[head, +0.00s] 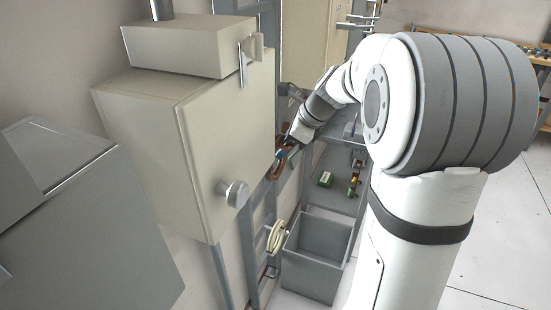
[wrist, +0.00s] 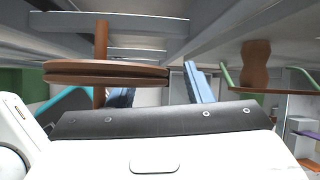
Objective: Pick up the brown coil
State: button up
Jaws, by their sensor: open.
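The brown coil (head: 278,167) hangs at the ladder-like rack beside the beige cabinet in the head view. In the wrist view the coil (wrist: 105,72) shows edge-on as stacked flat brown rings, with a brown upright bar crossing it. My gripper (head: 287,153) is right at the coil in the head view, partly hiding it. In the wrist view my gripper (wrist: 160,92) is open. Its blue right finger stands just right of the coil's end, and the other finger shows below the coil. I cannot tell whether any part of the coil lies between the fingers.
A beige cabinet (head: 190,145) stands left of the coil. Rack bars (wrist: 150,27) run close above the gripper.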

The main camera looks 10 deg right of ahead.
jog(key=shift+c, duration=0.5)
grip_shut()
notch_tip(320, 180, up, 7)
jog(key=d, duration=0.1)
jog(key=s+d, duration=1.2)
jog(key=d, duration=0.3)
